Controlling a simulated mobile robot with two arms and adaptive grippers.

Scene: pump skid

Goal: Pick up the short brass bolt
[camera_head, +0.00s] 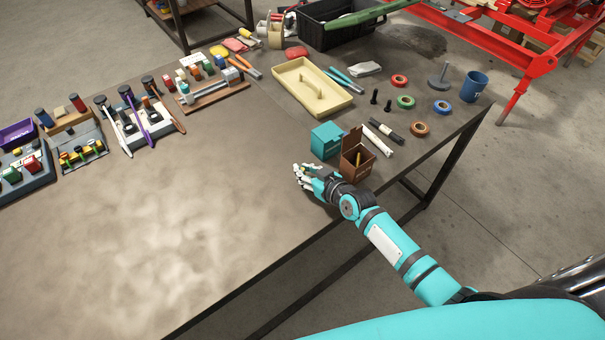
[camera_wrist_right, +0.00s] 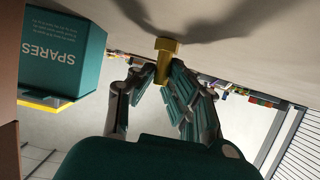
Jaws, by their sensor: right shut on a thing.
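The short brass bolt (camera_wrist_right: 165,62) shows in the right wrist view between my right gripper's fingers, with its wide head beyond the fingertips. My right gripper (camera_wrist_right: 158,82) is shut on its shank. I cannot tell whether the head touches the tabletop. In the head view my right gripper (camera_head: 306,178) is low over the table, just left of the open brown box (camera_head: 354,164). The bolt is too small or hidden there to make out. My left gripper is in neither view.
A teal box (camera_head: 325,141), marked SPARES in the wrist view (camera_wrist_right: 62,55), stands beside the brown box. Two dark bolts (camera_head: 374,97), tape rolls and a cream tray (camera_head: 345,103) lie farther back. The table (camera_head: 190,210) is clear to the left and front.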

